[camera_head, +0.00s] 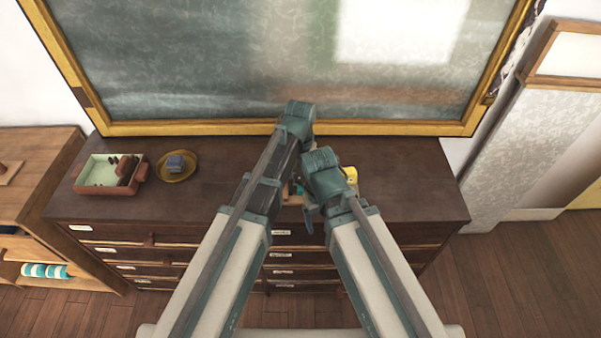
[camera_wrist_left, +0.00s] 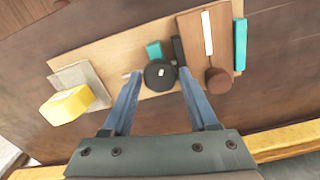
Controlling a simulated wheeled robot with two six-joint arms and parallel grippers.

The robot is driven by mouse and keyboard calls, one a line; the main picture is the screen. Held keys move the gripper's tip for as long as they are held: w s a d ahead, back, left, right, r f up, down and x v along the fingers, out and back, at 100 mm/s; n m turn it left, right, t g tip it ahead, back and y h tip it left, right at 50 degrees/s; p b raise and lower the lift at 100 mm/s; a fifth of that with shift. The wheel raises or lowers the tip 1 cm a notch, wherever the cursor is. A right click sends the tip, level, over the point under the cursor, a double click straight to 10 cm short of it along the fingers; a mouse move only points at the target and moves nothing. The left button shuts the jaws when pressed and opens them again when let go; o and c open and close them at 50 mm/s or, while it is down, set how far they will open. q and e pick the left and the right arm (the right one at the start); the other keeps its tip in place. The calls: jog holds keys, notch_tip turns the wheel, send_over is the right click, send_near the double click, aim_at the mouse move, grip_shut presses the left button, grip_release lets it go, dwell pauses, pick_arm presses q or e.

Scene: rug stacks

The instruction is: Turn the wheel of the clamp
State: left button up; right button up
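In the left wrist view, a dark round wheel (camera_wrist_left: 159,74) with a small pale mark at its centre sits over a light wooden board (camera_wrist_left: 105,48). A teal block (camera_wrist_left: 154,50) and a black bar (camera_wrist_left: 178,52) are beside it; these look like the clamp. My left gripper (camera_wrist_left: 159,76) is open, with one finger on each side of the wheel. I cannot tell whether the fingers touch it. In the head view the arms hide most of the clamp.
A brown block with a round brown knob (camera_wrist_left: 218,80) and a teal strip (camera_wrist_left: 240,45) lie right of the wheel. A yellow object (camera_wrist_left: 67,104) lies left. On the dresser (camera_head: 405,190) are a green-lined tray (camera_head: 98,172) and a brass dish (camera_head: 176,176). A framed chalkboard (camera_head: 200,60) stands behind.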

aim_at(300, 176)
pick_arm(q)
jog(key=shift+o, duration=1.3)
jog(key=shift+r, duration=0.15)
notch_tip(300, 176, up, 14)
jog(key=p, duration=1.3)
jog(key=shift+f+p, duration=0.25)
jog(key=shift+p, duration=0.15)
jog(key=s+a, duration=0.3)
jog(key=s, duration=0.5)
jog(key=s+a+m+y, duration=0.1)
jog(key=s+a, duration=0.2)
jog(key=s, duration=0.5)
jog(key=shift+s, duration=0.25)
